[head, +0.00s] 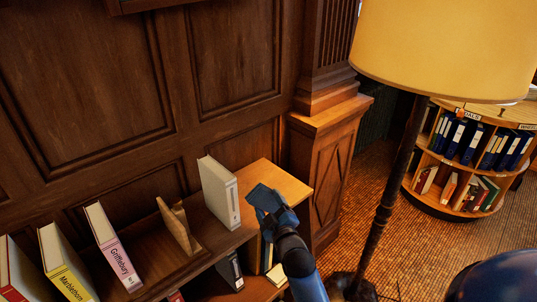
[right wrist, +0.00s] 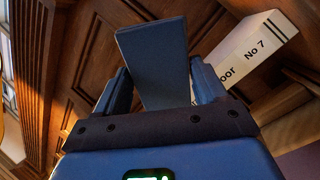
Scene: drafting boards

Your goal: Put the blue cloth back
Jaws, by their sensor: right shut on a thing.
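The blue cloth shows as a flat, stiff, dark blue rectangular piece, like a cloth-bound book, in the head view (head: 262,197) and the right wrist view (right wrist: 153,55). My right gripper (head: 272,208) is shut on it, with one finger at each side in the right wrist view (right wrist: 158,75). It is held at the right end of the wooden shelf top (head: 275,175), just right of a white upright volume (head: 221,192). I cannot tell whether it touches the wood. My left gripper is not in view.
A wooden bookend (head: 178,226), a pink volume (head: 113,246) and a yellow one (head: 66,264) stand further left. More volumes (head: 230,270) sit on a lower shelf. A lamp (head: 450,45) and a round bookcase (head: 470,165) stand right. Panelling closes the back.

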